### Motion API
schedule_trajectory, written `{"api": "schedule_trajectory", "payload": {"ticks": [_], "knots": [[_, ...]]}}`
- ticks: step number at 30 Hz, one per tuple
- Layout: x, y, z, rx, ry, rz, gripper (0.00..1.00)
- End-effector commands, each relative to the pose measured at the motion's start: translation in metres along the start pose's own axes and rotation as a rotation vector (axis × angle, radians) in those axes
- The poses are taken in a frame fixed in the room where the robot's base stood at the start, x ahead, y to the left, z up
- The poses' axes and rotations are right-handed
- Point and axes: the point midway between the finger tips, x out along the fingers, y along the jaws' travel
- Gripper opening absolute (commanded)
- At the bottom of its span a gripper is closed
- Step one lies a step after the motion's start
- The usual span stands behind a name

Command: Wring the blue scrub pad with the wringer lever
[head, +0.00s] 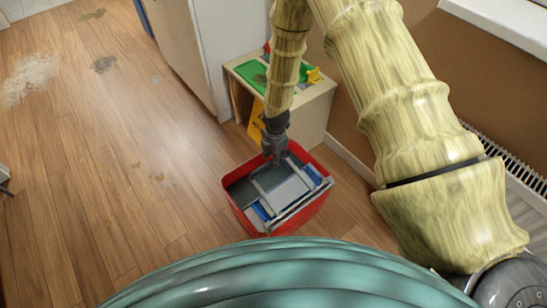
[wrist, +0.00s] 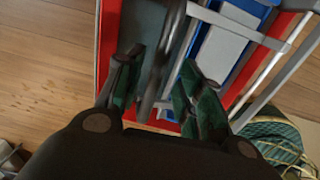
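A red bucket (head: 236,203) stands on the floor with a grey wringer (head: 286,193) across its top. Blue material (head: 258,212) shows beside the wringer's light plate, and also in the wrist view (wrist: 243,68); I cannot tell whether it is the scrub pad or part of the wringer. My gripper (head: 276,157) is over the bucket's back edge, pointing down. In the wrist view its two fingers (wrist: 160,92) are apart, with a blurred grey bar (wrist: 160,62), perhaps the lever, between them. I see no clear contact with the bar.
A low cream cabinet (head: 315,105) with a green tray (head: 252,75) and a yellow item on top stands just behind the bucket. A wall and radiator (head: 510,160) are at the right. Wooden floor with stains (head: 104,64) lies open at the left.

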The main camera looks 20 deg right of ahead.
Motion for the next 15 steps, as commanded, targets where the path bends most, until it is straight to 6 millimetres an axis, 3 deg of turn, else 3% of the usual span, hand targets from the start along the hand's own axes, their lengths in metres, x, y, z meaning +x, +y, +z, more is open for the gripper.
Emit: {"api": "schedule_trajectory", "payload": {"ticks": [12, 15], "knots": [[0.0063, 0.0005, 0.0000, -0.001, 0.000, 0.001, 0.37], [0.0063, 0.0004, 0.0000, -0.001, 0.000, 0.001, 0.19]]}}
